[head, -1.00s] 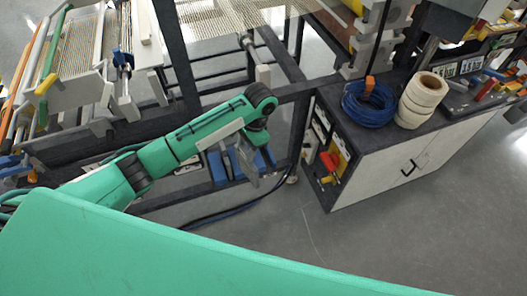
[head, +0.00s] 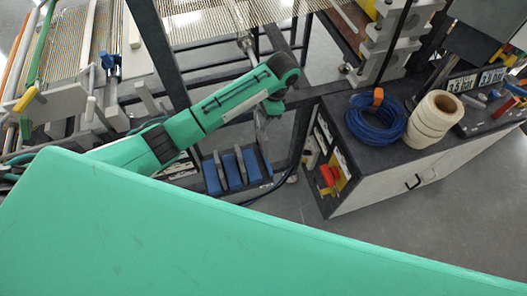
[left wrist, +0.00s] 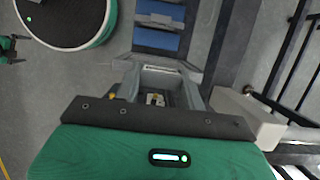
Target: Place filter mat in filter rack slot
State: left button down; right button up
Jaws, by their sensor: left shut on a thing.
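Blue filter mats (head: 232,172) stand side by side in a low filter rack on the floor, under the dark machine frame. The rack also shows at the top of the left wrist view, as blue blocks (left wrist: 156,40) with pale strips between them. My left gripper (head: 263,124) is above the rack's far right side, small and partly hidden by its own arm. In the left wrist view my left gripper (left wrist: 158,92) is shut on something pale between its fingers. I cannot tell clearly what that is. My right gripper is not in view.
The dark machine frame (head: 172,62) stands close to my left arm. A cabinet (head: 375,180) with a blue cable coil (head: 376,122) and white tape rolls (head: 437,118) stands at the right. Grey floor (head: 460,215) is open in front of it.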

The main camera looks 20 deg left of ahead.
aim_at(262, 141)
pick_arm(q)
jog(key=f+b, duration=0.1)
jog(key=f, duration=0.1)
jog(key=f+b, duration=0.1)
jog(key=f, duration=0.1)
jog(key=s+f+b, duration=0.1)
jog(key=f, duration=0.1)
jog(key=shift+d+f+b, duration=0.1)
jog(key=shift+f+b, duration=0.1)
jog(key=shift+b, duration=0.2)
jog(key=f+p, duration=0.1)
jog(key=f, duration=0.6)
jog(key=shift+w, duration=0.2)
notch_tip(262, 141, down, 4)
jog(key=shift+r+p, duration=0.1)
jog(key=shift+p, duration=0.25)
jog(key=shift+f, duration=0.25)
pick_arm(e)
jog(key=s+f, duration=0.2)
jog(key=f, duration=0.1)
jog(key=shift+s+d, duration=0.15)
pick_arm(q)
jog(key=shift+f, duration=0.15)
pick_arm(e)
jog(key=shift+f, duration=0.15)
pick_arm(q)
jog(key=c, duration=0.9)
grip_release()
jog(key=shift+o, duration=0.2)
